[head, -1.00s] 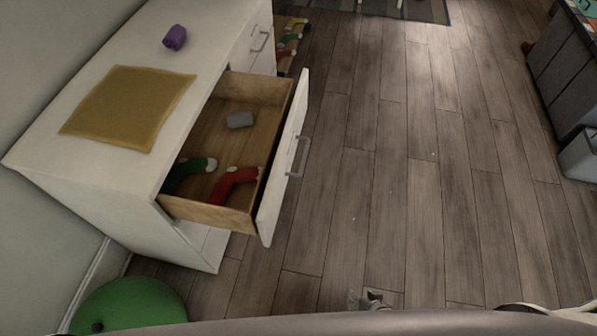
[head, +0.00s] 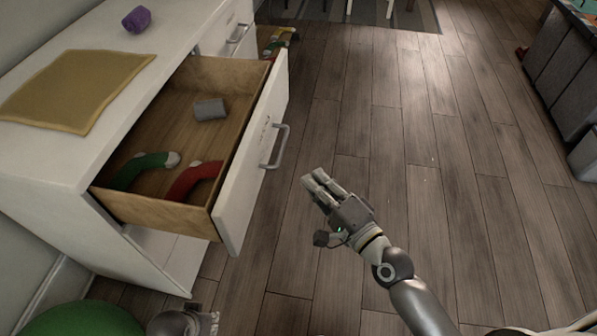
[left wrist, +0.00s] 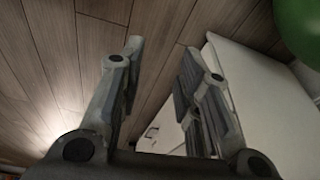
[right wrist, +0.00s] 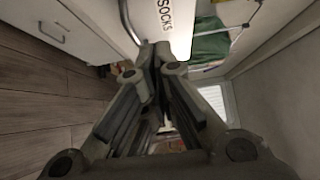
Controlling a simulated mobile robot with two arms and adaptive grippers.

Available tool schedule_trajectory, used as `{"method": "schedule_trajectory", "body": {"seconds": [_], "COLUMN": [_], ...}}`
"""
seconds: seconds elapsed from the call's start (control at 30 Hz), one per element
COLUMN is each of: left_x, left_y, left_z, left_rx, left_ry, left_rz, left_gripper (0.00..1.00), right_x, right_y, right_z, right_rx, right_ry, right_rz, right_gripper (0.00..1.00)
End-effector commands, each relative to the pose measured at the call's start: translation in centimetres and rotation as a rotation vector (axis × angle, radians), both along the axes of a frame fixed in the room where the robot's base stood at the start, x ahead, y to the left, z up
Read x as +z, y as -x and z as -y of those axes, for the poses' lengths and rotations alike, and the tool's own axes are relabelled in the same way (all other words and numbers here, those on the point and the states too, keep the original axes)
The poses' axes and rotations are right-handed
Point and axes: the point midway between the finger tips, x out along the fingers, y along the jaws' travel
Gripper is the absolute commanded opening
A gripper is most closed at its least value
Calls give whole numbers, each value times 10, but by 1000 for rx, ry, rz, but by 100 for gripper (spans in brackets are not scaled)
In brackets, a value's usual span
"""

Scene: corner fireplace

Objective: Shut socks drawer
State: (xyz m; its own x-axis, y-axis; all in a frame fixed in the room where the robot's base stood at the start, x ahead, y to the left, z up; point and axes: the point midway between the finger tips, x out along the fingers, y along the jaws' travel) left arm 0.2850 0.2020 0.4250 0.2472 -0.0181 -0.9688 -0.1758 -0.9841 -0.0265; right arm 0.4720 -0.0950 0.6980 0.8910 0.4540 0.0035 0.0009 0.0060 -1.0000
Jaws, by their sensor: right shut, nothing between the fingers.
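The socks drawer (head: 240,170) is pulled far out of the white dresser (head: 150,262). It holds a green sock (head: 140,170), a red sock (head: 190,180) and a grey rolled item (head: 209,109). Its grey handle (head: 275,148) is on the front, and the right wrist view shows a SOCKS label on the drawer front (right wrist: 178,28). My right gripper (head: 312,183) is shut and empty, in front of the drawer front, apparently apart from it. My left gripper (head: 212,322) is at the bottom edge of the head view; its fingers are spread and empty in the left wrist view (left wrist: 160,70).
A yellow cloth (head: 70,85) and a purple item (head: 137,19) lie on the dresser top. Another drawer (head: 262,45) beyond is open, with socks. A green ball (head: 80,320) is at bottom left.

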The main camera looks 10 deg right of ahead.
Motion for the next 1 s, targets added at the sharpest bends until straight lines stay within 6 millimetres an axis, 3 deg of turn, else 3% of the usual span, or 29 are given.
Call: {"method": "schedule_trajectory", "body": {"seconds": [0.43,0.7,1.0], "left_x": [8,10,11], "left_y": [-1,0,-1], "left_z": [0,0,1], "left_rx": [1,1,1], "left_ry": [1,1,1], "left_rz": [5,4,5], "left_gripper": [32,32,32], "right_x": [1,0,-1], "right_y": [-82,-91,-93], "right_z": [-42,-73,-79], "right_rx": [0,-1,-1], "right_ry": [1,4,6], "right_rz": [2,0,-1], "right_gripper": [0,0,0]}}
